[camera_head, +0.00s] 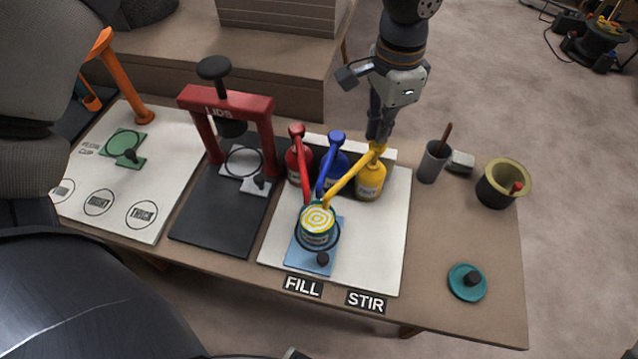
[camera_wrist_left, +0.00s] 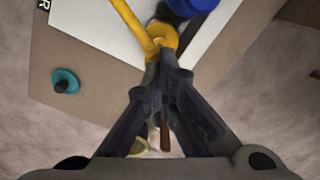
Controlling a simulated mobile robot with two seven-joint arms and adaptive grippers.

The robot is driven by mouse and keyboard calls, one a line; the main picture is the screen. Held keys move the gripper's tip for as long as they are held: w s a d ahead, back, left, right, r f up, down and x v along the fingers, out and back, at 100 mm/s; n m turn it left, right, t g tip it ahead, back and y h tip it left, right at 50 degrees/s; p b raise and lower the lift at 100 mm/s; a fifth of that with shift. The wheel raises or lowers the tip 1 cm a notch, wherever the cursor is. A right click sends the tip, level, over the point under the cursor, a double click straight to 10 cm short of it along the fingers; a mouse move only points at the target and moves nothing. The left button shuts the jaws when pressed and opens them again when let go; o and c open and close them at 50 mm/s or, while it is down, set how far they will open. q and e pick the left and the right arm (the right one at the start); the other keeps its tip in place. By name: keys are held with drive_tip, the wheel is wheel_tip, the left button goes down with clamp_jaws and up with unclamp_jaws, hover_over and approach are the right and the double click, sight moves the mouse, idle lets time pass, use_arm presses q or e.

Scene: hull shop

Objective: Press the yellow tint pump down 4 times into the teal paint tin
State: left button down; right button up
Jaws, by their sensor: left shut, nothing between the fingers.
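The yellow tint pump (camera_head: 370,180) stands at the right end of the pump row, its long spout reaching down-left over the teal paint tin (camera_head: 318,228). The tin is open on the blue plate (camera_head: 308,257) and shows yellow and white rings on top. My left gripper (camera_head: 378,138) is shut and empty, its fingertips at the top of the yellow pump head. In the left wrist view the shut fingertips (camera_wrist_left: 162,62) are right at the yellow pump head (camera_wrist_left: 158,40); whether they touch cannot be told. My right gripper is not in view.
A red pump (camera_head: 299,160) and a blue pump (camera_head: 334,162) stand left of the yellow one. A grey cup (camera_head: 433,162) with a stick, an olive pot (camera_head: 503,184) and a teal lid (camera_head: 467,282) lie to the right. The red LIDS press (camera_head: 228,105) stands left.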

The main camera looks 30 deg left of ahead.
use_arm(q)
drive_tip(key=shift+s+f, duration=0.1)
drive_tip(key=shift+f, duration=1.2)
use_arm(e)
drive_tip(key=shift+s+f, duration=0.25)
use_arm(q)
drive_tip(key=shift+r+p, duration=0.3)
drive_tip(key=shift+r, duration=1.5)
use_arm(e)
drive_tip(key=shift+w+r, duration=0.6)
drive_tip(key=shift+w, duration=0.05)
use_arm(q)
drive_tip(key=shift+f, duration=0.2)
